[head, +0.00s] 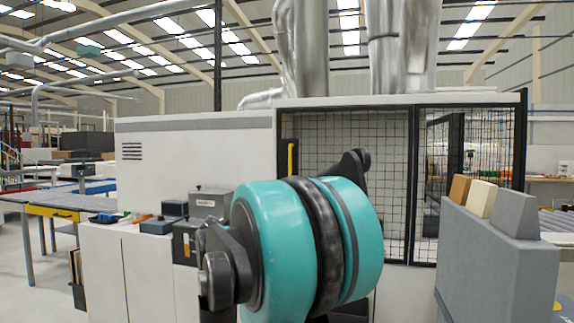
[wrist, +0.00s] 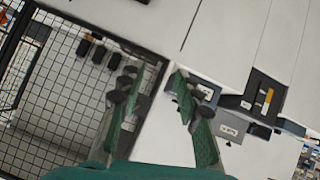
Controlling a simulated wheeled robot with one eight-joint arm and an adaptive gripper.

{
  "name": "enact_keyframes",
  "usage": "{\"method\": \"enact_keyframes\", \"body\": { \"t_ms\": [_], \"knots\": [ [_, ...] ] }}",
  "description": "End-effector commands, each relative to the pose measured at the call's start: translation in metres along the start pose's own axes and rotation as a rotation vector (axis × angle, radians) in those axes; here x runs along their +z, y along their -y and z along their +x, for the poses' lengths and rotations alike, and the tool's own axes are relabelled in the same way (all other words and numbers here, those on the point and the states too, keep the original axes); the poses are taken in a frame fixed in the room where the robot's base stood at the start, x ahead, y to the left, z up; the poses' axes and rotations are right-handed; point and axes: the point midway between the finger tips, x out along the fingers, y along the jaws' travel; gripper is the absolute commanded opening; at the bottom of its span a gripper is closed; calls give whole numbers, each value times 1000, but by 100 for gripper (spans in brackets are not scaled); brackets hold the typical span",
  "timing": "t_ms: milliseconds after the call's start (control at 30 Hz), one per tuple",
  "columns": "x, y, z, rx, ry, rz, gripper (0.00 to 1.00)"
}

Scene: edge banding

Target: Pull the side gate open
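The side gate, a black-framed wire mesh panel (head: 345,135), stands in the front of the white machine in the head view. A yellow upright handle (head: 291,165) is on its left edge. In the wrist view the mesh panel (wrist: 58,95) fills the left side, with its black frame edge near my left finger. The yellow handle cannot be made out in the wrist view. In the head view my teal arm covers the lower gate and hides the fingers.
A second mesh panel (head: 469,160) is to the right of the gate. Dark control boxes (head: 190,235) sit on a white cabinet (head: 135,275) at left; boxes (wrist: 250,105) also show right of my fingers.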

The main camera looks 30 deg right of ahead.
Motion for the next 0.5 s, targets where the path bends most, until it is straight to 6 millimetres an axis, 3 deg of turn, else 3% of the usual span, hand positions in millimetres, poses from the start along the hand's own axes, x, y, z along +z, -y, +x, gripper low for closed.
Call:
{"method": "enact_keyframes", "body": {
  "t_ms": [33, 100, 200, 333, 400, 500],
  "knots": [
    [-48, -10, 3, 45, -69, 45, 34],
    [-115, -25, 2, 96, -179, 110, 34],
    [-198, -43, -6, 138, -326, 184, 34],
    [-276, -60, -19, 155, -469, 243, 34],
    [-301, -65, -25, 154, -519, 261, 34],
    [-322, -68, -29, 150, -559, 274, 34]
  ]
}}
